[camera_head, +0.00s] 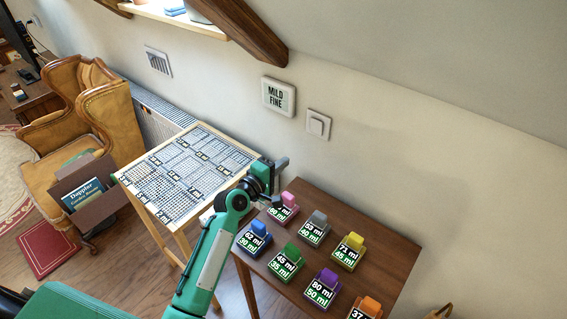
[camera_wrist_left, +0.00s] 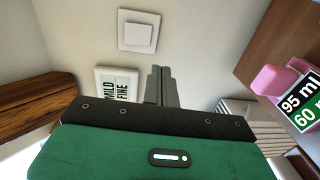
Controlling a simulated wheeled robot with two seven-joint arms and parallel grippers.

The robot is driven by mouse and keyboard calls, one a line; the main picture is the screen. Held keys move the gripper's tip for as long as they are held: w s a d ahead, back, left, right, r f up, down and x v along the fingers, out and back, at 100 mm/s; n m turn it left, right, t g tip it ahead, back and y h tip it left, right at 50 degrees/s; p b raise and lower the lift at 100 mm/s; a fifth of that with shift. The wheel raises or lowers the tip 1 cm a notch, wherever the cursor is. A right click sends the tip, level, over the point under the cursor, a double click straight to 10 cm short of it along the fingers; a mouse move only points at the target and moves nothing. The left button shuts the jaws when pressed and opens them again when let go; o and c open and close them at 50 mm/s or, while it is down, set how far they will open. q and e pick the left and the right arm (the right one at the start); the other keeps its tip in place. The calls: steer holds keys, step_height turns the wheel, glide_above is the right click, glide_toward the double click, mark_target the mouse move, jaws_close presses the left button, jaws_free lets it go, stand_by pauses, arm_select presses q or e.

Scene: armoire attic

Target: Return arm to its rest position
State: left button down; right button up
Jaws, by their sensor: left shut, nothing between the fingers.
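My left arm (camera_head: 207,262) reaches in from the bottom of the head view, up to the gap between the two tables. My left gripper (camera_head: 281,163) is beside the back left corner of the brown table, in front of the wall. In the left wrist view its fingers (camera_wrist_left: 161,86) are together with nothing between them, and they point toward the wall. My right gripper is not in either view.
The brown table (camera_head: 386,240) carries several coloured labelled blocks, including a pink one (camera_head: 284,207) close to the gripper. A light table with a printed sheet (camera_head: 187,172) stands left. The wall has a sign (camera_head: 278,96) and switch (camera_head: 318,123).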

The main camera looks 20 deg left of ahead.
arm_select(q)
steer(key=s+d+f+m+g+y, duration=0.1)
steer(key=s+f+m+g, duration=0.3)
steer(key=s, duration=0.5)
steer(key=s+f+m+g, duration=0.3)
steer(key=s+f+m, duration=0.2)
steer(key=s, duration=0.3)
steer(key=s+a+f+m+g+y, duration=0.1)
steer(key=s+a+m+g+y, duration=0.2)
steer(key=s, duration=0.8)
steer(key=s+a+f+m+g+y, duration=0.1)
steer(key=s+a+m+g+y, duration=0.15)
steer(key=s, duration=0.75)
step_height(320, 180, down, 29)
steer(key=m, duration=0.1)
steer(key=s+a+f+g, duration=0.2)
steer(key=s+a+f, duration=0.1)
steer(key=s+f, duration=1.6)
step_height(320, 180, down, 2)
steer(key=shift+s+a+f, duration=0.1)
steer(key=shift+s+a, duration=0.1)
steer(key=shift+s, duration=0.2)
steer(key=shift+m, duration=0.25)
